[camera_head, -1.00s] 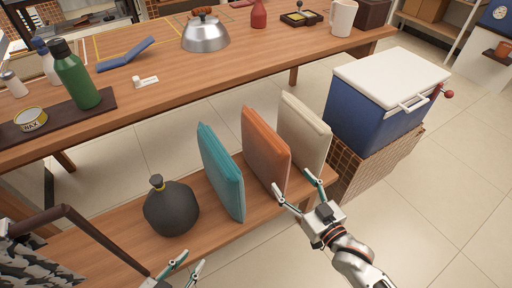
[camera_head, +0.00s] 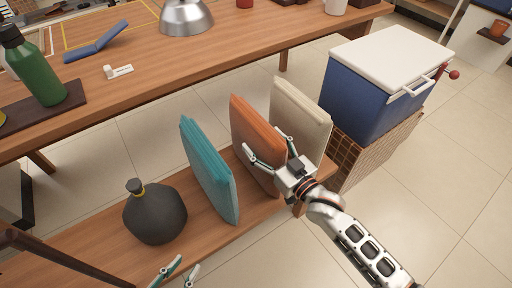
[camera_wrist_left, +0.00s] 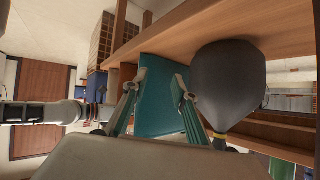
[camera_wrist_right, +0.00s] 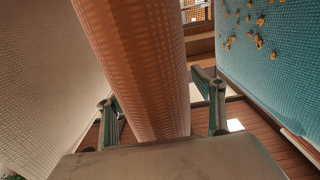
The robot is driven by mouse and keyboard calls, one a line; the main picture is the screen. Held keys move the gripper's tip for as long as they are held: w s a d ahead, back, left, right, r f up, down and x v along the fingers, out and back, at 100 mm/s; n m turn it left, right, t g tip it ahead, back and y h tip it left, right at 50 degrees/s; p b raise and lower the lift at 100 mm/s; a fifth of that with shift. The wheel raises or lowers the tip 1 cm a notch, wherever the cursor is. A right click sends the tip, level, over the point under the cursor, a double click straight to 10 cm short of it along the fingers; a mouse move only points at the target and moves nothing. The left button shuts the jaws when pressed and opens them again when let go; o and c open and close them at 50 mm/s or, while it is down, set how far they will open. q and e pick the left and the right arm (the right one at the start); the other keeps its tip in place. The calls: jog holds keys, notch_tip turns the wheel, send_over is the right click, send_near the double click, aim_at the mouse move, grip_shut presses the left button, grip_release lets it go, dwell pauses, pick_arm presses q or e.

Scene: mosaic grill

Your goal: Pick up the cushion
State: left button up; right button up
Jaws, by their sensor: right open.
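Three cushions stand upright on the wooden bench: a teal cushion (camera_head: 208,170), an orange cushion (camera_head: 256,140) and a cream cushion (camera_head: 300,118). My right gripper (camera_head: 268,152) is open at the orange cushion's near edge, one finger on each side. In the right wrist view the orange cushion (camera_wrist_right: 140,60) runs between the open fingers (camera_wrist_right: 162,120), with the cream cushion (camera_wrist_right: 45,90) left and the teal cushion (camera_wrist_right: 270,60) right. My left gripper (camera_head: 180,275) is low in the head view, apart from the cushions. Its open fingers (camera_wrist_left: 155,95) frame the teal cushion (camera_wrist_left: 160,105) in the left wrist view.
A dark round vase (camera_head: 155,212) stands on the bench (camera_head: 85,250) left of the teal cushion. A blue cooler (camera_head: 365,95) with a white lid stands right of the cushions. The long table (camera_head: 170,75) is behind, holding a green bottle (camera_head: 38,75) and a metal dome.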

jog(key=shift+w+a+r, duration=0.1)
jog(key=shift+w+a, duration=0.1)
jog(key=shift+w, duration=0.05)
jog(key=c, duration=1.8)
